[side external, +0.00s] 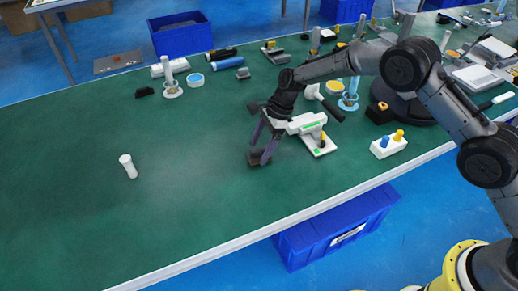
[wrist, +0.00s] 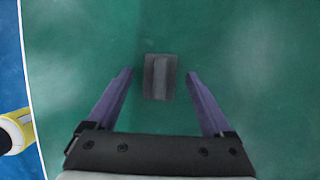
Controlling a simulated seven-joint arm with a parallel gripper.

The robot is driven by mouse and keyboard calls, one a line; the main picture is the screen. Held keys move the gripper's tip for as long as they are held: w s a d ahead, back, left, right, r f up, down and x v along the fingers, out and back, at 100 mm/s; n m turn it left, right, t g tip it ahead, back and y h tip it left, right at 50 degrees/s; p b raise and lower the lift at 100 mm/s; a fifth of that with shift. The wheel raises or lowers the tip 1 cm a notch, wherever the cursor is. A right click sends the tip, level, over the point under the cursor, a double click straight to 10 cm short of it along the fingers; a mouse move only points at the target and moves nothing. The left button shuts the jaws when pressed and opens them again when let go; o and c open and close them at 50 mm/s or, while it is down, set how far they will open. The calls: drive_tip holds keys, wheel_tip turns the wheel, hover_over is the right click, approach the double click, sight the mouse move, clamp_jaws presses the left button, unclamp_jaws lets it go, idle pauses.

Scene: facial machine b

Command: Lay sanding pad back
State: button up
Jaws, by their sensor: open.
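A dark grey sanding pad (wrist: 152,92) with a raised ridge along its middle lies on the green table. In the wrist view it sits between the two purple fingertips, with a gap on each side. My gripper (wrist: 160,74) is open and empty. In the side view my gripper (side external: 260,154) points down at the table, with its fingertips close around the dark pad (side external: 254,160). The fingers partly cover the pad there. I cannot tell the exact height of the fingertips above the table.
A small black block (side external: 144,92) lies further back. A white box with blue and yellow knobs (side external: 388,146) is at right. Tools and stands crowd the far side. The left of the green table (side external: 75,210) is mostly clear.

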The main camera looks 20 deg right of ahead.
drive_tip(key=v, duration=1.2)
drive_tip(key=shift+d+r, duration=0.15)
drive_tip(key=shift+r, duration=0.2)
drive_tip(key=s+d+r+n+t+h, duration=0.1)
drive_tip(key=s+d+r+n, duration=0.35)
drive_tip(key=s+r, duration=0.35)
drive_tip(key=s+d+r+n+t+h, duration=0.1)
drive_tip(key=s+d+r+n+t, duration=0.1)
drive_tip(key=s+d+r+n, duration=0.35)
drive_tip(key=s+d+n+t+h, duration=0.1)
drive_tip(key=s+d+n, duration=0.3)
drive_tip(key=s, duration=0.8)
drive_tip(key=s+d+n+t+h, duration=0.1)
drive_tip(key=s+d+n, duration=0.3)
drive_tip(key=s, duration=0.9)
drive_tip(key=shift+s+d+r+n, duration=0.25)
drive_tip(key=shift+d+r+n, duration=0.05)
drive_tip(key=shift+d+r, duration=0.2)
